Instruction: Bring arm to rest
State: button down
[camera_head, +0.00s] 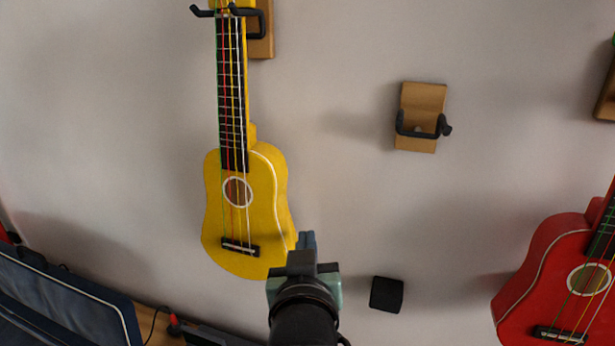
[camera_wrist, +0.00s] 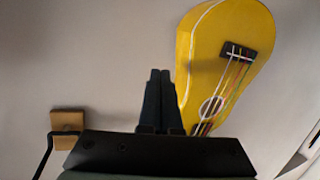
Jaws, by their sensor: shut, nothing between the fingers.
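My gripper (camera_head: 306,240) points toward the wall in the head view, just right of the lower body of a yellow ukulele. In the wrist view my gripper (camera_wrist: 160,76) shows its two dark fingers together, with nothing between them. The yellow ukulele (camera_head: 262,205) hangs upright by its neck on a wall hook in the head view. In the wrist view the yellow ukulele (camera_wrist: 262,30) appears upside down, to the right of the fingers. I cannot tell how far the fingertips are from it.
An empty wooden wall hook (camera_head: 424,100) is up and right of my gripper. A red ukulele (camera_head: 545,262) hangs at the right edge. A small black block (camera_head: 386,294) is on the wall, lower right. A dark blue case (camera_head: 60,300) stands lower left.

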jog(key=s+r+t, duration=0.4)
jog(key=s+r, duration=0.1)
jog(key=r, duration=0.6)
jog(key=s+r+t, duration=0.4)
jog(key=s+r, duration=0.1)
jog(key=r, duration=0.6)
jog(key=s+r+m+t, duration=0.1)
jog(key=s+r+t, duration=0.2)
jog(key=r, duration=0.8)
jog(key=shift+s+r+t, duration=0.4)
jog(key=shift+s, duration=0.7)
jog(key=shift+d, duration=0.1)
